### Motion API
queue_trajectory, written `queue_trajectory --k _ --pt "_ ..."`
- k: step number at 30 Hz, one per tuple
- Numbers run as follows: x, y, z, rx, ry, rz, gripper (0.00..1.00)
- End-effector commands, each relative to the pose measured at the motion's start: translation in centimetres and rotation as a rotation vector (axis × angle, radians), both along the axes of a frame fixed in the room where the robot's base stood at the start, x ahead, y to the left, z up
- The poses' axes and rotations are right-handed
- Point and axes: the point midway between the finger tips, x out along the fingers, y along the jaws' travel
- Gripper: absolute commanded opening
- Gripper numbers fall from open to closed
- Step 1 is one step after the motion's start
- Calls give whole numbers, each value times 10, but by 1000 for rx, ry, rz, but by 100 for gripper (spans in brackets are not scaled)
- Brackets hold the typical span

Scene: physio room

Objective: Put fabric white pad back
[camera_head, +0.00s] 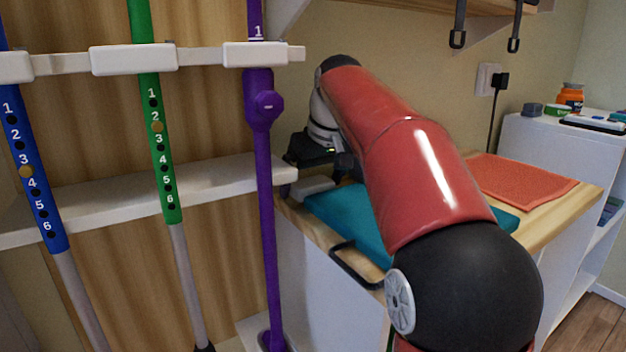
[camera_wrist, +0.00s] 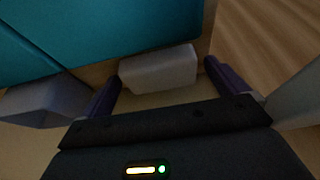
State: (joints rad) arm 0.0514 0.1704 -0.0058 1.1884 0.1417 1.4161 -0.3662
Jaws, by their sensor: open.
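A small white pad (camera_wrist: 158,68) lies on the wooden top beside the teal mat, between my fingertips in the wrist view. In the head view, a pale pad (camera_head: 313,187) shows at the left end of the cabinet top, just below my gripper. My gripper (camera_wrist: 160,75) is open, with one purple finger on each side of the white pad; I cannot tell whether either touches it. In the head view, my red arm hides part of the cabinet top, and the fingertips are hard to make out.
The teal mat (camera_head: 345,222) and an orange towel (camera_head: 515,178) lie on the cabinet top. A grey block (camera_wrist: 45,100) is left of my fingers. Blue, green and purple poles (camera_head: 262,200) stand at the left in a white rack, close to my gripper.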

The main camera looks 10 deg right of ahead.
Motion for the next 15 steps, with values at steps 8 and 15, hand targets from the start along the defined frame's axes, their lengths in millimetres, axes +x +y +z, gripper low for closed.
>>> queue_trajectory --k 8,15 --pt "-14 -5 42 0 -3 -2 98" --pt "-25 -9 68 0 -1 -1 98"
